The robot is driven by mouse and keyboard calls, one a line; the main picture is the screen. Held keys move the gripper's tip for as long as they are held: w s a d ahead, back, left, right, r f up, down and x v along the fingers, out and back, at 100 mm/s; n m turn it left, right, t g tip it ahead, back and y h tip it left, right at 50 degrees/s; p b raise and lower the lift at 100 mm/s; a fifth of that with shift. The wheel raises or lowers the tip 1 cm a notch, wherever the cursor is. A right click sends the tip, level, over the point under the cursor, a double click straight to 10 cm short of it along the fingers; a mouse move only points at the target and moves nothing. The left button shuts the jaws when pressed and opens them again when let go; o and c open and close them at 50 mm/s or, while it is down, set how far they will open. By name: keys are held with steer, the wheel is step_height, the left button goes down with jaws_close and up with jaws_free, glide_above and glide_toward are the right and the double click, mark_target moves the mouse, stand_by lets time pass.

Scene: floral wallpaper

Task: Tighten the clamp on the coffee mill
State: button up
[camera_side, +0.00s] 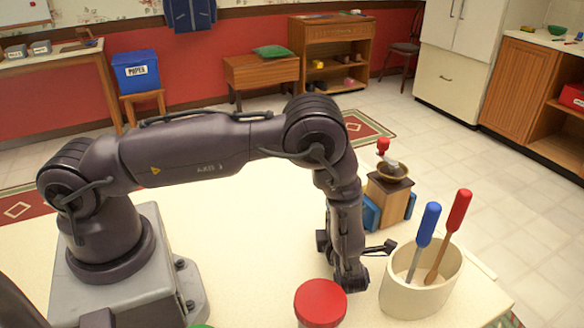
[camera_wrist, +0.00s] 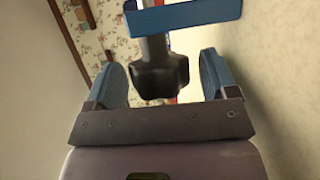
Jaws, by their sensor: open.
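The coffee mill (camera_side: 388,203) stands upright on the table, with a wooden body, a bowl on top and a red crank knob (camera_side: 383,146). Blue clamp parts (camera_side: 371,213) show at its sides. In the wrist view a blue plate (camera_wrist: 190,14) crosses the top, and a grey rod leads from it to a dark knob (camera_wrist: 160,76). My gripper (camera_wrist: 161,68) is open, with one blue-padded finger on each side of the knob and visible gaps to both. In the side view, my wrist is low in front of the mill, and the fingers are hard to make out.
A cream oval holder (camera_side: 398,297) with a blue-handled tool (camera_side: 424,225) and a red-handled tool (camera_side: 450,228) stands close to the right of my wrist. A red-lidded jar (camera_side: 320,302) is in front. The table's middle (camera_side: 245,235) is clear.

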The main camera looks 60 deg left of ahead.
steer(key=n+h, duration=0.1)
steer(key=h, duration=0.2)
steer(key=n+g+h, duration=0.1)
steer(key=h, duration=0.2)
steer(key=shift+a+r+h, duration=0.2)
steer(key=shift+h, duration=0.1)
steer(key=n+g+h, duration=0.1)
steer(key=h, duration=0.5)
steer(key=s+d+r+m+t+h, duration=0.1)
steer(key=s+d+r+m+h, duration=0.25)
steer(key=r+m, duration=0.55)
steer(key=s+d+r+m+h, duration=0.2)
steer(key=d+r+m, duration=0.3)
steer(key=r+m, duration=0.3)
steer(key=s+a+r+m+g, duration=0.2)
steer(key=s+r+m, duration=0.5)
steer(key=s+m, duration=0.3)
steer(key=m+y, duration=0.1)
steer(key=m, duration=0.3)
steer(key=shift+s+a+r+m, duration=0.15)
steer(key=shift+s+r+m, duration=0.15)
steer(key=shift+s, duration=0.05)
